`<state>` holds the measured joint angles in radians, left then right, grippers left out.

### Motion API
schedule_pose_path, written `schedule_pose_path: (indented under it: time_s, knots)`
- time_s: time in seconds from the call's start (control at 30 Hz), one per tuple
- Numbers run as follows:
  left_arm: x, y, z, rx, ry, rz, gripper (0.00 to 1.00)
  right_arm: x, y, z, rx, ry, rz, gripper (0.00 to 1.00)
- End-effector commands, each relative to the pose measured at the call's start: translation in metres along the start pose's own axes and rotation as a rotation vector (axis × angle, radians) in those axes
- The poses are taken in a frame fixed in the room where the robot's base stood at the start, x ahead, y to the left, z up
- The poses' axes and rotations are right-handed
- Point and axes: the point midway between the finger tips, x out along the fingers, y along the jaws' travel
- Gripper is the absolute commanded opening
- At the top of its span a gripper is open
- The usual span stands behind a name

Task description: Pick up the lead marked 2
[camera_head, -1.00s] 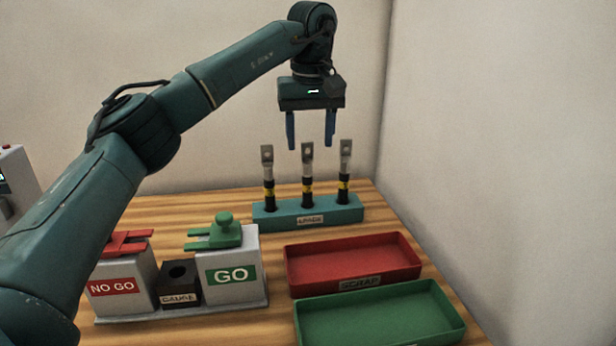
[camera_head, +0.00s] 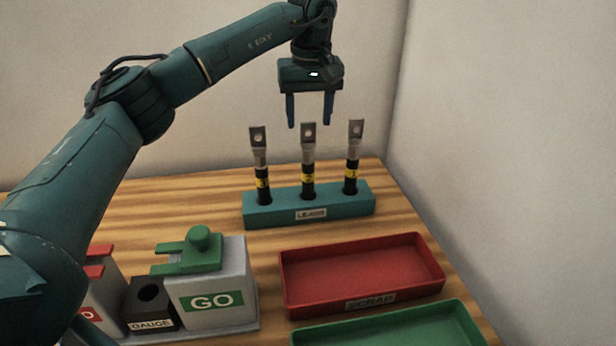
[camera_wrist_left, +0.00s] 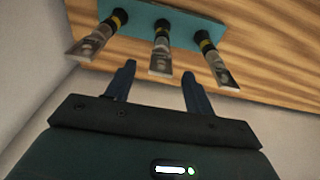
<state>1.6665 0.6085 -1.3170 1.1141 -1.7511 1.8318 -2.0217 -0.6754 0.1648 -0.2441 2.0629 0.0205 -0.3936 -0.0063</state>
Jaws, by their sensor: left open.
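Three upright leads with flat metal lugs and yellow bands stand in a teal block (camera_head: 260,215) labelled LEADS. The middle lead (camera_head: 308,160) stands between the left lead (camera_head: 261,165) and the right lead (camera_head: 353,158). The band numbers are too small to read surely, so I cannot confirm which is lead 2. My left gripper (camera_head: 310,124) is open and empty, fingers pointing down. Its tips appear level with the middle lead's lug in the picture. In the wrist view, the middle lead (camera_wrist_left: 160,50) shows between the open fingertips (camera_wrist_left: 159,68), apparently not touching. My right gripper is not in view.
A red SCRAP tray (camera_head: 292,300) and a green tray (camera_head: 312,338) lie in front of the block. A grey GO stand (camera_head: 240,270) with a green piece and a black GAUGE block (camera_head: 150,310) stand left. A wall bounds the right side.

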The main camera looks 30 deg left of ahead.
Motion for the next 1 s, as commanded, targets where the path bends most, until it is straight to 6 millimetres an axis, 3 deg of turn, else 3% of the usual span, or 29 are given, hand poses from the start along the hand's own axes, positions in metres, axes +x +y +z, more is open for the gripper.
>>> schedule_pose_path:
  time_s: [0.27,0.6,0.87,1.0]
  knots:
    - [0.024,-0.001,0.001,0.0,-0.001,-0.001,0.54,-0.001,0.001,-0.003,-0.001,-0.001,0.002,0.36]
    - [0.067,-0.002,0.003,0.0,-0.001,0.0,0.54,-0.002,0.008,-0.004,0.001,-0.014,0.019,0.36]
    - [0.069,-0.002,0.002,0.001,0.001,0.001,0.53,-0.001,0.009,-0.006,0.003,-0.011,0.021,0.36]
    - [0.069,-0.002,0.002,0.001,0.001,0.001,0.41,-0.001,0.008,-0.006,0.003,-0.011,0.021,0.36]
